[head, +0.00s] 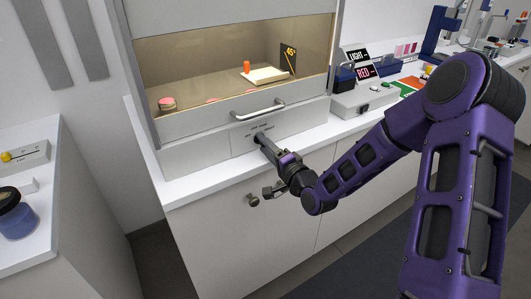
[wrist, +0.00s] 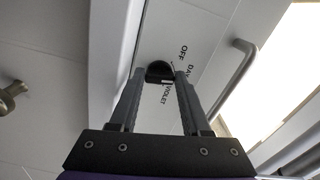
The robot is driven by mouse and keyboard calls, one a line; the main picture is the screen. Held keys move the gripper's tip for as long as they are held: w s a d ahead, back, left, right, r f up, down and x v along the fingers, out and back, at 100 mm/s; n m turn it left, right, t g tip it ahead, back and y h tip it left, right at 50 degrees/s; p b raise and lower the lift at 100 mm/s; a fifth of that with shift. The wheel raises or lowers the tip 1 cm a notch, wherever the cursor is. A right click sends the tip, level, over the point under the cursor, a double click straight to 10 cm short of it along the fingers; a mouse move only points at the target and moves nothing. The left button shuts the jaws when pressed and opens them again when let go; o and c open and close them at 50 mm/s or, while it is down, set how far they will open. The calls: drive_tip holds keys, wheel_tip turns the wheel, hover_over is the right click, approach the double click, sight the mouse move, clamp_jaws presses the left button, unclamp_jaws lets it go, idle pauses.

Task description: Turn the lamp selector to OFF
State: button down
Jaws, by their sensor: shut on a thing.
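The lamp selector is a small dark knob (wrist: 160,67) on the white front panel under the cabinet window. My gripper (wrist: 163,79) is shut on it, one finger on each side. In the head view my gripper (head: 262,140) reaches the panel below the cabinet's bar handle, and hides the knob there. The labels OFF (wrist: 183,50), one beginning DA, and VIOLET are printed beside the knob in the wrist view. A small pale mark shows at the knob's lower edge near VIOLET, but I cannot tell for sure which label the knob points to.
The cabinet's bar handle (head: 258,111) is just above my gripper and also shows close by on the right in the wrist view (wrist: 235,78). A sign reading RED (head: 367,72) stands on the counter to the right.

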drive_tip(key=n+b, duration=0.2)
drive_tip(key=n, duration=0.2)
drive_tip(key=shift+f+n+b, duration=0.25)
drive_tip(key=shift+n+b, duration=0.05)
drive_tip(key=shift+b, duration=0.1)
drive_tip(key=shift+w+d+n, duration=0.1)
drive_tip(key=shift+d+n, duration=0.05)
drive_tip(key=shift+n, duration=2.35)
drive_tip(key=c, duration=0.6)
unclamp_jaws()
drive_tip(key=shift+c, duration=0.2)
